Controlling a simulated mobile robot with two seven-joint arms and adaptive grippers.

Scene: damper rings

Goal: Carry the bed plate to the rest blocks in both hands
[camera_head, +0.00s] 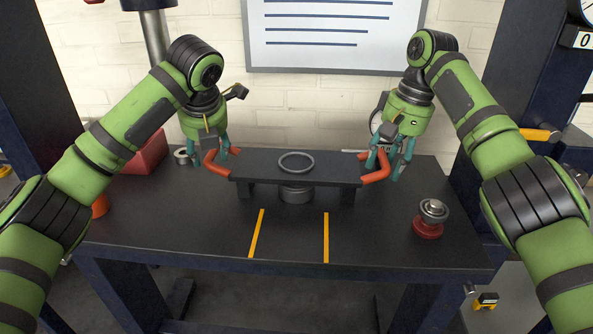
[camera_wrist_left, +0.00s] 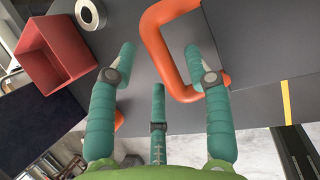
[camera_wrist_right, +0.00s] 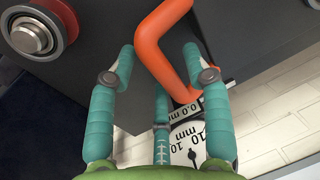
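The bed plate (camera_head: 335,171) is a long dark slab with an orange handle at each end, lying level above the table's back half. A grey ring (camera_head: 296,162) lies on it. Dark blocks, left (camera_head: 244,189) and right (camera_head: 347,196), stand under its ends; I cannot tell whether they belong to it. My left gripper (camera_head: 211,150) is open, its fingers either side of the left handle (camera_wrist_left: 167,58). My right gripper (camera_head: 388,160) is open, its fingers spread about the right handle (camera_wrist_right: 162,40). Neither grip looks closed.
A round metal piece (camera_head: 296,195) sits under the plate. Two yellow strips (camera_head: 256,233) (camera_head: 326,238) mark the clear front table. A red-based metal spool (camera_head: 430,218) stands right. A red bin (camera_head: 147,153) and a metal ring (camera_head: 182,156) are at the back left. A dial gauge (camera_wrist_right: 193,145) is behind the right gripper.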

